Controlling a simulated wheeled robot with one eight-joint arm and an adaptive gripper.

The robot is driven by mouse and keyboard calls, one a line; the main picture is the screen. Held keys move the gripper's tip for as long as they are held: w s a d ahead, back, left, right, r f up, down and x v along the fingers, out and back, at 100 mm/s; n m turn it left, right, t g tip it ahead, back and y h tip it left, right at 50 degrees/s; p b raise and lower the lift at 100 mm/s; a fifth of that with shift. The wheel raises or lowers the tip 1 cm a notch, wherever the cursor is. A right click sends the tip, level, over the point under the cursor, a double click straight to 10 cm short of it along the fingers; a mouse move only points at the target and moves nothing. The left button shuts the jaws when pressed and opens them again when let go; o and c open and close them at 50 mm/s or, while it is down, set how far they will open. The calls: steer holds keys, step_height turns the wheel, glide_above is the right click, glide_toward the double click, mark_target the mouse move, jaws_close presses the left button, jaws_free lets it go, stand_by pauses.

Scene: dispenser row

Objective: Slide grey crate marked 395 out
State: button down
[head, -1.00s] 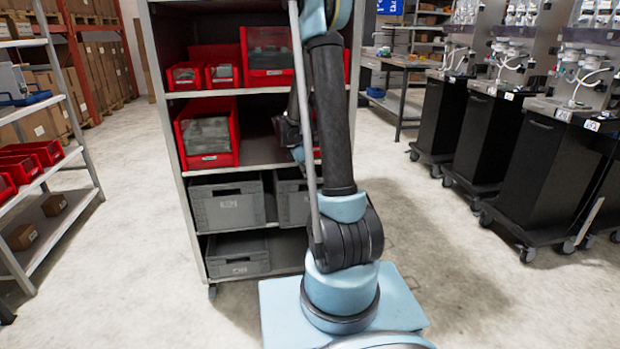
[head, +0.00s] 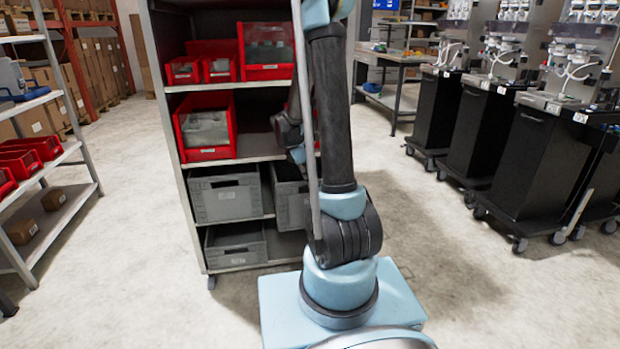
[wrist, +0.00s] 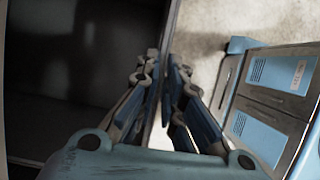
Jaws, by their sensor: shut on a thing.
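Several grey crates stand in the lower part of the shelf rack in the head view. The upper left one (head: 227,197) has a pale label that I cannot read. Beside it, the upper right grey crate (head: 290,205) stands out past the shelf front, partly hidden by my arm. Another grey crate (head: 235,246) stands on the bottom shelf. In the wrist view my gripper (wrist: 164,75) is shut on a thin grey rim, with the dark crate interior (wrist: 75,70) at left. The head view hides my gripper behind the arm, and no number is readable.
Red bins (head: 206,126) fill the upper shelves of the rack (head: 170,130). Black wheeled dispenser carts (head: 535,160) stand in a row at right. Another shelf unit (head: 75,150) is at left. The floor (head: 130,225) between it and the rack is clear.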

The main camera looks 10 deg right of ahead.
steer(key=shift+s, duration=0.15)
steer(key=c, duration=1.6)
jaws_free()
steer(key=shift+c, duration=0.2)
steer(key=v, duration=1.2)
steer(key=s+d+r+m+y, duration=0.15)
steer(key=s+m, duration=0.25)
steer(key=s, duration=0.5)
steer(key=s+f+m+t+y, duration=0.1)
steer(key=s+f+m, duration=0.1)
steer(key=s+m, duration=0.5)
steer(key=s+f+m+t+y, duration=0.1)
steer(key=s+m, duration=0.5)
steer(key=s, duration=0.8)
step_height(320, 180, down, 3)
steer(key=shift+s+r+m+y, duration=0.15)
steer(key=shift+r+m+y, duration=0.1)
steer(key=shift+m+y, duration=0.2)
